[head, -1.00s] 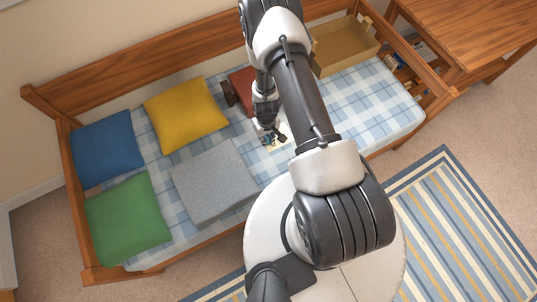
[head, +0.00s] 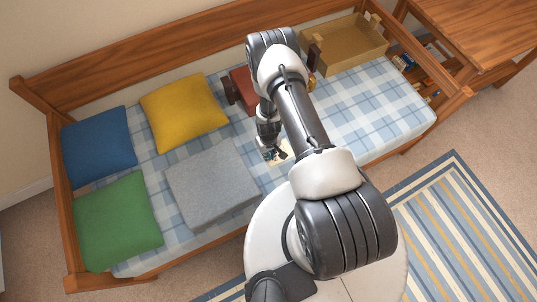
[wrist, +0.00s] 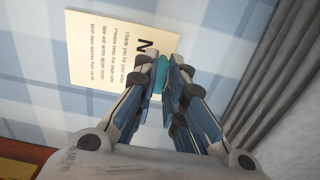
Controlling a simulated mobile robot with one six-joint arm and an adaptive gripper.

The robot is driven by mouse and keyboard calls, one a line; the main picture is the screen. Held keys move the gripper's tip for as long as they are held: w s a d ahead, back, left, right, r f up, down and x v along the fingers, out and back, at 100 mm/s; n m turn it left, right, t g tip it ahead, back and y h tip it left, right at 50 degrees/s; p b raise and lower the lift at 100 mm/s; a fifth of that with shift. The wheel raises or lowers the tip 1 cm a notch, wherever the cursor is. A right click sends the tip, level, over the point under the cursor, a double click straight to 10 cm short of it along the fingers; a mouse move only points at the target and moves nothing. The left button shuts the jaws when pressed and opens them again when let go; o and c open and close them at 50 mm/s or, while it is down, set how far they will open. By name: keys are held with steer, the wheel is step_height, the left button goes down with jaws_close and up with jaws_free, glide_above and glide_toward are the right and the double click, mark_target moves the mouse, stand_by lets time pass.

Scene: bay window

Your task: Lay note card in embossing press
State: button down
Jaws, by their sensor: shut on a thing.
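The note card (wrist: 110,50) is cream with printed lines and a large dark letter. It shows over the checked bedcover in the wrist view and as a small pale patch (head: 286,148) in the head view. My gripper (wrist: 163,68) is shut on a teal piece at the card's edge; the fingers cover part of the card. In the head view my gripper (head: 273,154) is right of the grey cushion. A reddish-brown object with dark upright ends (head: 242,82), perhaps the embossing press, stands behind, partly hidden by my arm. I cannot tell whether the card touches the bedcover.
A grey cushion (head: 212,182) lies close left of my gripper. Yellow (head: 184,112), blue (head: 98,145) and green (head: 117,220) cushions lie farther left. An open tan box (head: 345,62) stands at the back right. The checked bedcover (head: 375,110) is clear at right.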

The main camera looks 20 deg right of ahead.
steer(key=c, duration=1.7)
jaws_free()
steer(key=shift+o, duration=0.2)
